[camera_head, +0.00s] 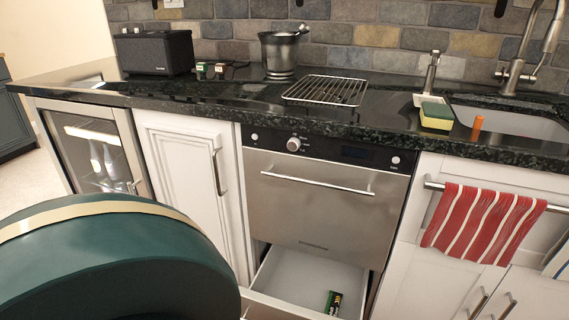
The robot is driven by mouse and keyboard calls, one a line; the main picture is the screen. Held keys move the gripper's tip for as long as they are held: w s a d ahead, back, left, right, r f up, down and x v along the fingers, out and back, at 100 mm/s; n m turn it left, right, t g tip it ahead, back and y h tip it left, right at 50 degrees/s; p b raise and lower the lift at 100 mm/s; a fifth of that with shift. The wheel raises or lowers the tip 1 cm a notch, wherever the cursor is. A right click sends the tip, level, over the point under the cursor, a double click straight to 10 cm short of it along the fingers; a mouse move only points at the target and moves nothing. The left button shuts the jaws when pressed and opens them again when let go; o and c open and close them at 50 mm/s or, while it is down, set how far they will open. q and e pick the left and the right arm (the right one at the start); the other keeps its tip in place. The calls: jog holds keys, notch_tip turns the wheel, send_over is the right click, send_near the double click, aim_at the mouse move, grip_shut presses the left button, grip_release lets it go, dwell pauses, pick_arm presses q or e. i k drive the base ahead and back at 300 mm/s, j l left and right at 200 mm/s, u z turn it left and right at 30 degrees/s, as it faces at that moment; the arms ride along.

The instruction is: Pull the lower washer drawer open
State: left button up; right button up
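The stainless steel washer (318,208) is built in under the counter, with a knob, a dark display and a horizontal bar handle (317,184). Its upper front is shut. Below it the lower drawer (285,281) stands pulled out, showing a pale interior. A small green and black item (333,303) lies inside it. The drawer's near part is cut off by the frame's bottom edge and partly hidden at the left by a round green seat. How far out it is in full I cannot tell. Neither of my grippers is in view.
The dark green round seat (110,262) with a gold band fills the lower left, in front of the white cabinet (190,180) and glass-door cooler (95,155). A red striped towel (485,222) hangs on a rail at right. A wire rack (327,90) lies on the counter.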

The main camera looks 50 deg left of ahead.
aim_at(310, 286)
jog(key=l+u, duration=0.1)
jog(key=u, duration=0.3)
jog(key=l+u, duration=0.1)
jog(key=u, duration=0.3)
jog(key=l+u, duration=0.1)
jog(key=u, duration=0.25)
